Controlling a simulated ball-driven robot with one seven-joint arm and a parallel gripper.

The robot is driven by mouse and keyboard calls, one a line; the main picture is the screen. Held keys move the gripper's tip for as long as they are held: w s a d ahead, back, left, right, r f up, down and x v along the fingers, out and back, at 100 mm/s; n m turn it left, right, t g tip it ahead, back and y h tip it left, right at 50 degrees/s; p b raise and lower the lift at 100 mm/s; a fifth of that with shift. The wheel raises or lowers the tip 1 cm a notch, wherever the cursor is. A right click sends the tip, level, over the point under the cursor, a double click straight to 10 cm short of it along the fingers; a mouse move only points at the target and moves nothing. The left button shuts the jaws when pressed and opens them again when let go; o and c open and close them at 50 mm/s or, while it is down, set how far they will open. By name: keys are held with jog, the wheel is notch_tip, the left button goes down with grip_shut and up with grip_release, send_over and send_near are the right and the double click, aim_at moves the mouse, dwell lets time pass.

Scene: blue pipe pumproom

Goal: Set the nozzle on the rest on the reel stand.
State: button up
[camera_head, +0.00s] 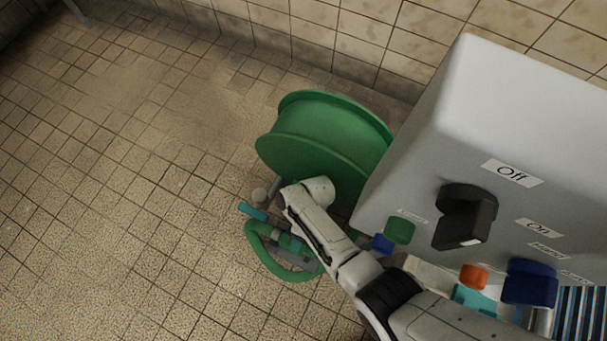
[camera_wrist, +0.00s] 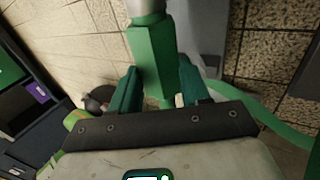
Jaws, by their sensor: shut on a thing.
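In the wrist view the green nozzle (camera_wrist: 152,48), with a pale metal end, stands between the two dark teal fingers of my gripper (camera_wrist: 158,72). My gripper is shut on it. In the head view the green reel (camera_head: 325,135) stands on the floor. My arm crosses in front of its lower part and hides much of its stand. My gripper end is low beside the reel, largely hidden there. A green hose (camera_head: 262,262) loops below it. I cannot make out the rest clearly.
A large grey control box (camera_head: 490,130) with a black knob (camera_head: 465,215) and coloured buttons stands at the right, close to my arm. A tiled wall (camera_head: 330,35) runs behind the reel. The tiled floor at the left (camera_head: 110,190) is clear.

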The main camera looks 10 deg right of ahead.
jog(key=shift+f+b, duration=2.2)
jog(key=shift+b, duration=0.25)
jog(key=shift+f+b, duration=1.6)
jog(key=shift+f, duration=0.45)
jog(key=o, duration=1.4)
